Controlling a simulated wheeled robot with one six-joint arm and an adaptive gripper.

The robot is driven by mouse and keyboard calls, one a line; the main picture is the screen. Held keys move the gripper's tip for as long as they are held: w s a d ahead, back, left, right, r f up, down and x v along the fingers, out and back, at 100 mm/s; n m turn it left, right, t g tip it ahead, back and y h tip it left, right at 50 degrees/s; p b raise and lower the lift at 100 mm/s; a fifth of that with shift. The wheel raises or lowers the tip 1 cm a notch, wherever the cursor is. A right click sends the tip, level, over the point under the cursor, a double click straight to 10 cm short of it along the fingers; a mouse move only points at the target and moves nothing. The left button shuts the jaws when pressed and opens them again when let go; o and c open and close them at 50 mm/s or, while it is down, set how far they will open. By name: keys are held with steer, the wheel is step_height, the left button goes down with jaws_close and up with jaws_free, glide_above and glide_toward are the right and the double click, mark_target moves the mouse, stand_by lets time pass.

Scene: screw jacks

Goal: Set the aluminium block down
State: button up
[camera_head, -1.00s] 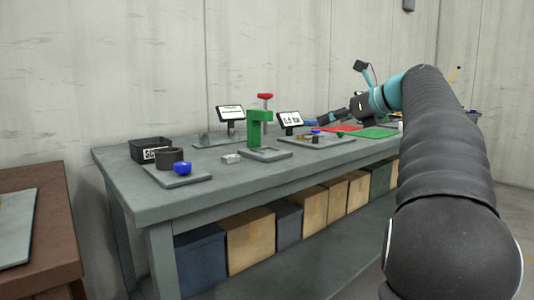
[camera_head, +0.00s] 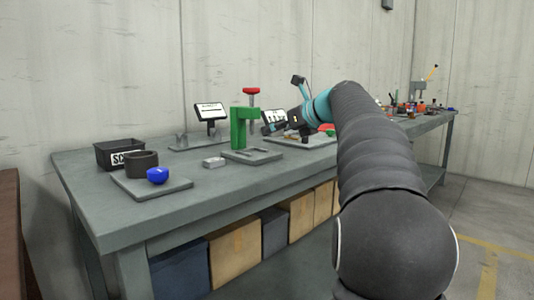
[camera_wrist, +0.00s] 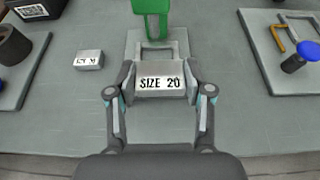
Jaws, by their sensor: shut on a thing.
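My gripper (camera_wrist: 160,88) is shut on the aluminium block (camera_wrist: 160,70), a grey block with a white "SIZE 20" label, in the wrist view. The block is between both fingers, in front of the green press (camera_wrist: 151,8) and over or near the grey frame (camera_wrist: 137,42) at its foot. I cannot tell whether it touches anything below. In the head view my gripper (camera_head: 270,128) is just right of the green press (camera_head: 243,128); the block is not clear there.
A smaller labelled metal block (camera_wrist: 89,60) lies on the bench left of the held block. A plate with a dark ring (camera_head: 142,164) and a blue piece (camera_head: 157,175) is at the bench's left, beside a black bin (camera_head: 120,153). A right-hand plate holds hooks (camera_wrist: 278,38) and a blue-topped piece (camera_wrist: 301,57).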

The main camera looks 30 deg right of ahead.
mark_target(269, 157)
steer(key=shift+w+a+f, duration=0.45)
steer(key=shift+w, duration=0.15)
steer(key=shift+w+a+f, duration=0.4)
steer(key=shift+w, duration=0.15)
steer(key=shift+f+b, duration=1)
steer(key=shift+f, duration=1.05)
steer(key=shift+f, duration=0.1)
steer(key=o, duration=1.2)
steer(key=shift+s+d+r, duration=0.1)
steer(key=shift+s+r, duration=0.15)
steer(key=p+v, duration=0.1)
steer(key=v, duration=1)
steer(key=shift+s, duration=0.2)
